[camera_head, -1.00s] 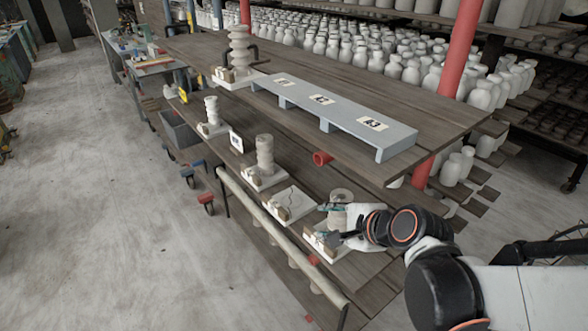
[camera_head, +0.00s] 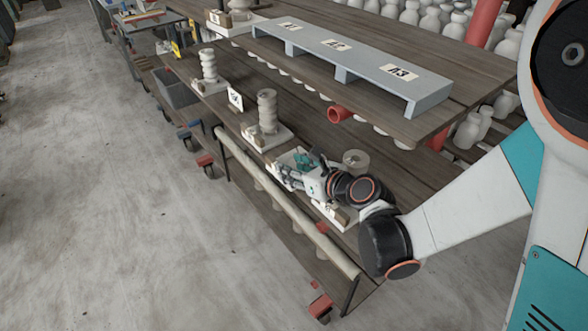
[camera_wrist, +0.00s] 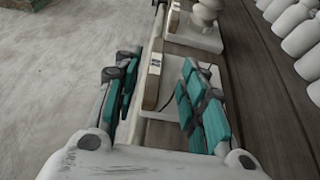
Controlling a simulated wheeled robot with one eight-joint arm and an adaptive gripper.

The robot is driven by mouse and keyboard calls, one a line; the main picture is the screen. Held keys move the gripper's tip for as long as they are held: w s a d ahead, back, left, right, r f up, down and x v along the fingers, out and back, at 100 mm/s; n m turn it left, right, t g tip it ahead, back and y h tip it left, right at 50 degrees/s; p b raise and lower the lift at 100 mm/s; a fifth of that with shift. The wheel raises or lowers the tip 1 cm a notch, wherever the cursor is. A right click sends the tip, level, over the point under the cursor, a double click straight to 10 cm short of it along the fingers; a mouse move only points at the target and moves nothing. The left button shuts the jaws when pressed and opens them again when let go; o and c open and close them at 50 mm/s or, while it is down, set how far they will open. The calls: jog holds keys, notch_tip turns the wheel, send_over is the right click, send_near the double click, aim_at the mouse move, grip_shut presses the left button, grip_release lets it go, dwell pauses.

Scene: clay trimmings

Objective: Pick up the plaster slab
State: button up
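A bare white plaster slab (camera_head: 286,158) lies on the wooden lower shelf, between slabs that carry clay pieces. My gripper (camera_head: 291,168) is over this slab and hides much of it. In the wrist view the slab (camera_wrist: 165,133) shows below and between the teal fingers, with a wooden block (camera_wrist: 152,80) along its left side. My gripper (camera_wrist: 160,62) is open there, one finger to each side and nothing held. I cannot tell whether the fingers touch the slab.
A slab with a ribbed clay stack (camera_head: 267,111) stands just beyond. A clay cylinder (camera_head: 355,161) stands to the right. A grey raised board (camera_head: 350,62) sits on the upper shelf above. A pale rail (camera_head: 285,200) runs along the shelf's front.

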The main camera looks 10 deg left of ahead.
aim_at(273, 160)
jog(key=x, duration=0.3)
jog(key=shift+w+a+b, duration=0.15)
jog(key=shift+b, duration=0.2)
jog(key=b+x, duration=0.2)
jog(key=x, duration=0.3)
jog(key=shift+a, duration=0.25)
jog(key=shift+r, duration=0.15)
grip_shut()
